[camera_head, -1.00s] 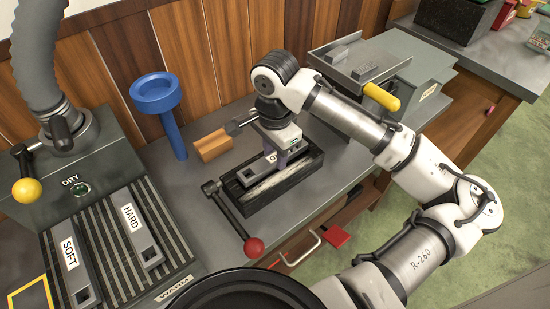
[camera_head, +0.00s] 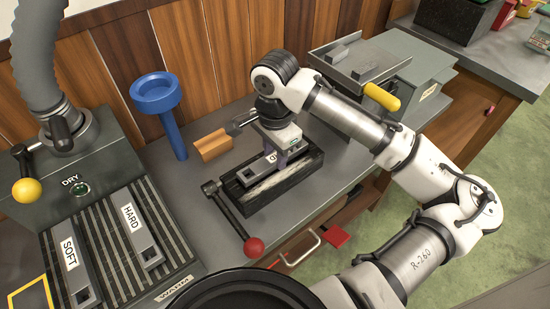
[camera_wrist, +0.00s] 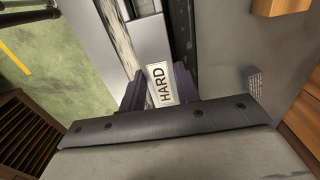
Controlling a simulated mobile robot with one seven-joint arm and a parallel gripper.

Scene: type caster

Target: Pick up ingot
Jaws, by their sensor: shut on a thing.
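A grey metal ingot (camera_head: 250,175) lies in a long black trough (camera_head: 262,198) on the bench, in the middle of the head view. In the wrist view the ingot (camera_wrist: 146,38) has a white label reading HARD. My gripper (camera_head: 284,158) points down into the trough. In the wrist view its dark fingers (camera_wrist: 159,88) stand on either side of the ingot at the label, shut on it. The ingot still sits low between the trough walls. My gripper and wrist partly hide the label and the ingot's far end in the head view.
A lever with a red knob (camera_head: 253,247) stands at the trough's left. A wooden-handled tool (camera_head: 214,144) and a blue stand (camera_head: 156,94) are behind. Bars marked SOFT (camera_head: 76,262) and HARD (camera_head: 139,232) lie on a ribbed rack at left. A grey machine with a yellow handle (camera_head: 381,97) stands right.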

